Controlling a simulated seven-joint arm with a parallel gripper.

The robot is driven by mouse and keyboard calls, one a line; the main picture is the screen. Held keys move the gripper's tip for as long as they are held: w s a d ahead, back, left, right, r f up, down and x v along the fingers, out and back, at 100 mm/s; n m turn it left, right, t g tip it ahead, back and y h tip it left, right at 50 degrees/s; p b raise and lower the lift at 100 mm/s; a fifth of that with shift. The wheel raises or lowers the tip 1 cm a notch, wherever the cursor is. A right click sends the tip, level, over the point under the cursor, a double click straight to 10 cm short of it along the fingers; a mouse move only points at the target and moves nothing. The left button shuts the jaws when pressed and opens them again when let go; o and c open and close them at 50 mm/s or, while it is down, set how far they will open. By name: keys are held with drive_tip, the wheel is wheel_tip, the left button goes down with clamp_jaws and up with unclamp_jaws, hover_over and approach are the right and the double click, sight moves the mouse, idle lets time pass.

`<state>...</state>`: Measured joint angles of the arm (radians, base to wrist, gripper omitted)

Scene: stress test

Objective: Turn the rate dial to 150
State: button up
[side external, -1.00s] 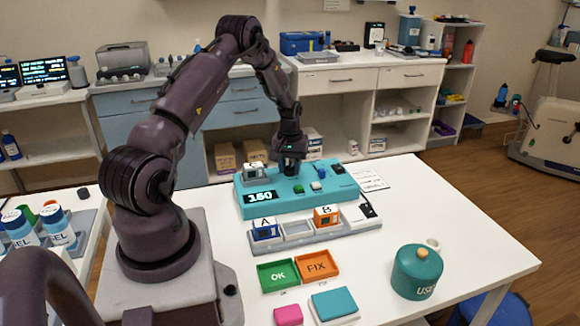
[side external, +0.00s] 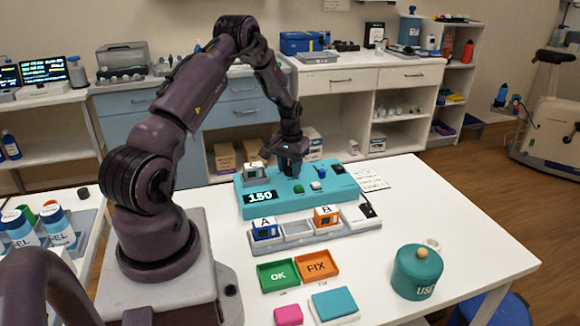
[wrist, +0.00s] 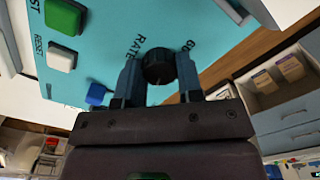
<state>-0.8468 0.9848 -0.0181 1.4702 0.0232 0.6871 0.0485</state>
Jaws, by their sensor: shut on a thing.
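The teal console (side external: 338,196) lies on the white table, and its display (side external: 260,196) reads 150. My gripper (side external: 291,168) points down at the console's back part in the side view. In the wrist view, the black round rate dial (wrist: 158,64) sits between my two fingers, with "RATE" printed beside it. My gripper (wrist: 158,75) is shut on the dial, one finger on each side. The dial is hidden behind my fingers in the side view.
Green (wrist: 63,16), white (wrist: 61,57) and blue (wrist: 97,94) buttons sit near the dial. A grey rack (side external: 297,230) with blocks A and B stands in front of the console. A teal lidded pot (side external: 417,273) is at the right.

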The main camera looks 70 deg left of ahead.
sight(290, 168)
drive_tip(key=o, duration=0.9)
drive_tip(key=shift+r, duration=0.15)
wheel_tip(290, 168, up, 13)
drive_tip(key=shift+f, duration=0.1)
